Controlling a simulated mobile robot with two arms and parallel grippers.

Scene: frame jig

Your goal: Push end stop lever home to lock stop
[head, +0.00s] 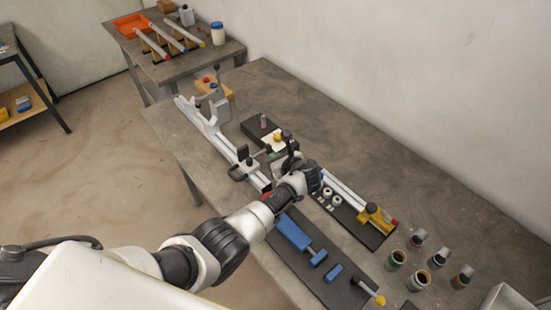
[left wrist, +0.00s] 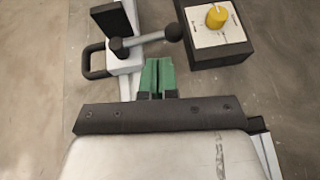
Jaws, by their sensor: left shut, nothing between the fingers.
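The end stop (left wrist: 122,50) sits on the pale rail in the left wrist view, with a black loop handle (left wrist: 95,62) on its left side. Its lever (left wrist: 148,40) is a grey bar that points right and ends in a black ball knob. In the head view the stop (head: 243,166) is on the rail just left of my left gripper (head: 290,158). My left gripper's green fingertips (left wrist: 158,70) are together and empty, just below the lever in the left wrist view. I cannot tell whether they touch it. My right gripper is not in view.
A black box with a yellow dial (left wrist: 216,17) stands right of the lever. The rail (head: 200,120) runs along the bench. A black mat with blue parts (head: 300,240), a yellow clamp (head: 374,218) and several cups (head: 420,280) lie nearer. The bench along the wall is clear.

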